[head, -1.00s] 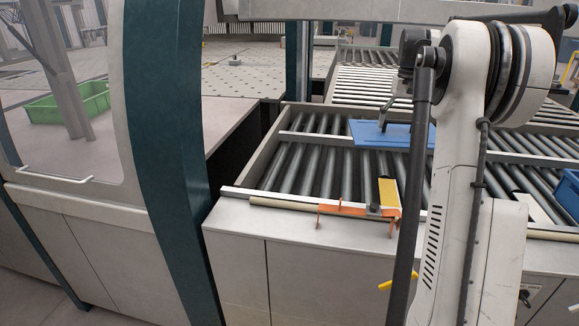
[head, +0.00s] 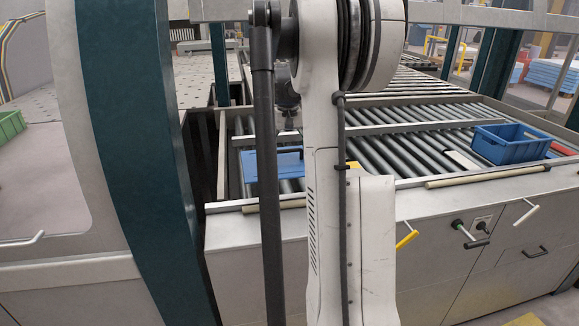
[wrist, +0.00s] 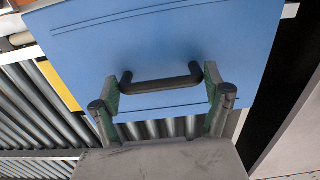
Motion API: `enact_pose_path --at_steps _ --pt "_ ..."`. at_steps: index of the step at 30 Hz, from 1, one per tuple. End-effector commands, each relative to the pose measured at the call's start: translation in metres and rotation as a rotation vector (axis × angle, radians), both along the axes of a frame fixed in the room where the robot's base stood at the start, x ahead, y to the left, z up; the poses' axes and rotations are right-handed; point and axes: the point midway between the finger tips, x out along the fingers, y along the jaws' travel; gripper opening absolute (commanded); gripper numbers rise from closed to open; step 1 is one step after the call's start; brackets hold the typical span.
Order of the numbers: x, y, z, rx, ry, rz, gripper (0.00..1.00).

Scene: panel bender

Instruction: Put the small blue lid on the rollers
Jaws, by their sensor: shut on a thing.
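The small blue lid (wrist: 165,45) is a flat blue panel with a black bar handle (wrist: 160,80). My gripper (wrist: 162,88) is shut on this handle in the wrist view, with a finger at each end of it. In the head view the lid (head: 272,166) is over the left front part of the rollers (head: 400,155), partly hidden behind my arm. The rollers also show beyond the lid's edge in the wrist view (wrist: 45,110). I cannot tell whether the lid touches them. My gripper is mostly hidden in the head view.
A blue open crate (head: 507,146) stands on the right of the roller bed. A yellow piece (wrist: 58,86) lies beside the lid's edge. A dark green post (head: 125,130) stands left of the rollers, and a green crate (head: 11,125) is farther left. Rollers between lid and blue crate are largely clear.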

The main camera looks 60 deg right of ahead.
Motion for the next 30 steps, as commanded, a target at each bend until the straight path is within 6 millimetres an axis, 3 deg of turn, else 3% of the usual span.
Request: enact_pose_path --at_steps 5,21,30 --pt "-0.006 -0.005 -0.013 0.0 0.0 -0.016 0.51" --pt "0.039 -0.074 -0.062 0.0 0.0 -0.016 0.51" --pt "0.053 -0.095 -0.077 0.0 0.0 -0.015 0.51"
